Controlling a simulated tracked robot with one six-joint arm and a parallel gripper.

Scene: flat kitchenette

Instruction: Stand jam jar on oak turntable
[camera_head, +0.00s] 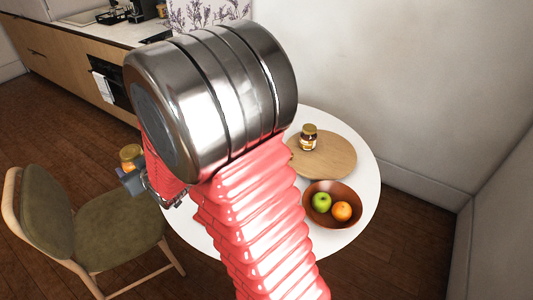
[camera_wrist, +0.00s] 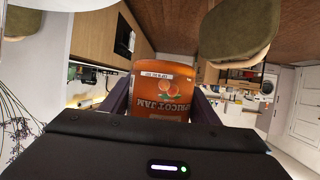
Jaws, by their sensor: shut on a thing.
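The jam jar (camera_wrist: 160,96) is orange with an "Apricot Jam" label, upside down in the wrist view. My gripper (camera_wrist: 160,108) is shut on it, a dark finger at each side. In the head view my gripper (camera_head: 134,182) is at the left, beyond the table's left edge and near the chair. The jar's golden lid and orange top (camera_head: 131,156) show above it; my arm hides part of the scene there. The oak turntable (camera_head: 335,160) is a round wooden board on the white table, right of my arm. My arm covers its left edge.
A dark jar with a gold lid (camera_head: 309,138) stands on the turntable's back left; its right and front are bare. A brown bowl (camera_head: 322,222) with a green apple and an orange stands in front, on the white table (camera_head: 362,190). A green chair (camera_head: 112,245) stands left.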

